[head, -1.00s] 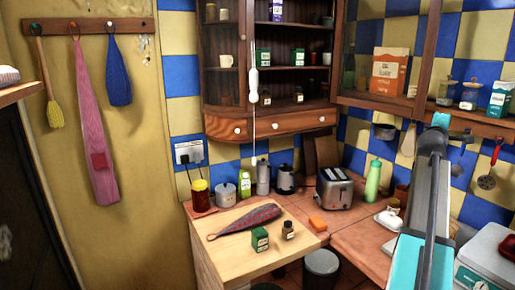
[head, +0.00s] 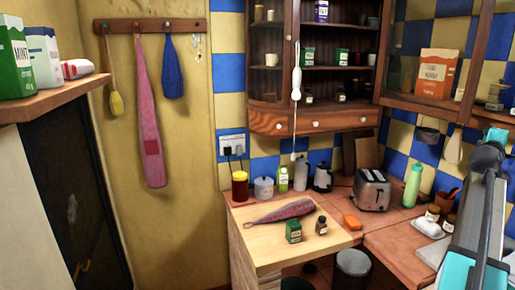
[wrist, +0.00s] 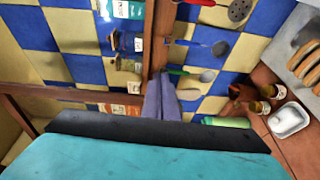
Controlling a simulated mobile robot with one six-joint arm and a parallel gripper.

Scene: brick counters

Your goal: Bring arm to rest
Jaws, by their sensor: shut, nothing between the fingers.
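My arm (head: 478,225) stands raised at the right edge of the head view, in front of the tiled wall and the right-hand counter. My gripper (wrist: 161,98) shows in the wrist view as two grey-purple fingers side by side, shut and empty. They point toward the tiled wall and the wooden shelf edge, and appear to touch nothing. In the head view I cannot make out the fingers clearly.
The wall cabinet (head: 434,60) and its shelf edge are behind my arm. A white dish (head: 429,229), small jars and a green bottle (head: 412,185) stand on the right counter. A toaster (head: 371,190) is farther back. A shelf with cartons (head: 45,103) juts in at left.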

